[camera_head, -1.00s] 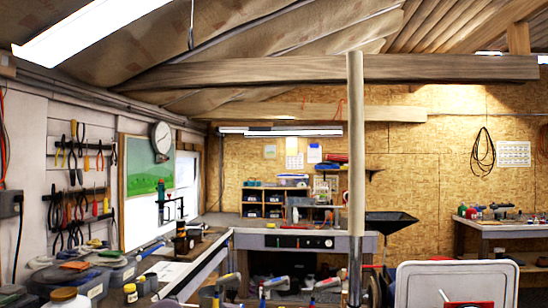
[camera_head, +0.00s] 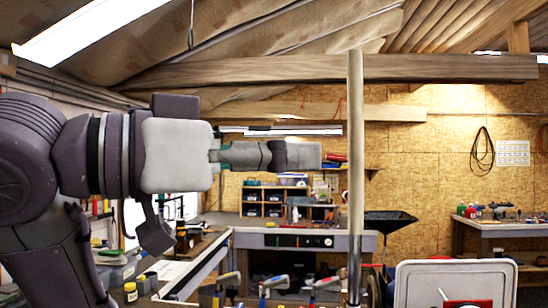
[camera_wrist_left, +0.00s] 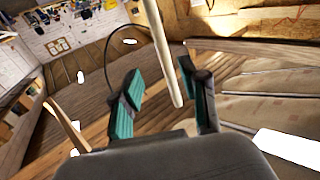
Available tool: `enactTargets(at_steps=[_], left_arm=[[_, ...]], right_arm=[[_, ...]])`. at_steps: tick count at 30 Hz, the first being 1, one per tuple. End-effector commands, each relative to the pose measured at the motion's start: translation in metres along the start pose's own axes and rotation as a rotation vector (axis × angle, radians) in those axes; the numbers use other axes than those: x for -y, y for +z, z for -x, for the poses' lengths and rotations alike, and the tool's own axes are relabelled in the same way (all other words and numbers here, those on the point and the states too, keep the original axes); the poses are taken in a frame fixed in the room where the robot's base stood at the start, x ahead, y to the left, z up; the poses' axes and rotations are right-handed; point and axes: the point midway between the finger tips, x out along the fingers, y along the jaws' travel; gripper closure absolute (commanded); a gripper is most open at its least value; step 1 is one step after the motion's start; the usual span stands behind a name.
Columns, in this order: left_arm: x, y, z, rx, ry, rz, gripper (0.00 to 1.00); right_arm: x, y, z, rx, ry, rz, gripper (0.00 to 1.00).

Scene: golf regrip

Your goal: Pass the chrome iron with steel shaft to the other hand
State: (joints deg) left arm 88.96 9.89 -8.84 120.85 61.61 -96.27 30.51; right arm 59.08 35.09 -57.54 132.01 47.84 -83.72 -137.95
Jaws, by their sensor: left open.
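The club (camera_head: 355,150) stands upright right of centre in the head view. Its upper part is a long beige grip and its lower part is the steel shaft (camera_head: 354,270). The club head is not in view. My left gripper (camera_head: 308,155) reaches in from the left at the height of the grip. My right gripper is not in view.
A workbench (camera_head: 290,240) with shelves stands behind. Clamps with coloured handles (camera_head: 272,284) are at the bottom. A white-framed panel (camera_head: 455,268) is at lower right, with another bench (camera_head: 495,226) behind it. The space around the grip looks free.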

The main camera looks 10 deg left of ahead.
Motion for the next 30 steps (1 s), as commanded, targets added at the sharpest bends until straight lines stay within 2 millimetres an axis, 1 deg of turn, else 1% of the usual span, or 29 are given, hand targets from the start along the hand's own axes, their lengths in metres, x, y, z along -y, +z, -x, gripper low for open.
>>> enactTargets(at_steps=[5,12,18,24,30], left_arm=[[0.000,0.001,-0.028,0.004,0.004,0.004,0.56],[0.000,0.001,-0.075,0.004,0.003,0.004,0.56],[0.001,0.001,-0.102,0.003,0.001,0.003,0.56],[0.001,0.001,-0.113,0.002,0.001,0.001,0.56],[0.001,0.001,-0.114,0.002,0.000,0.001,0.56]], right_arm=[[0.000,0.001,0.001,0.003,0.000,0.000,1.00],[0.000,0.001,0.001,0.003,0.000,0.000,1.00],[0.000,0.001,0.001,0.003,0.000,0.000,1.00],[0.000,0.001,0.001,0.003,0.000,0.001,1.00],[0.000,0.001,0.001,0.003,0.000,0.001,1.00]])
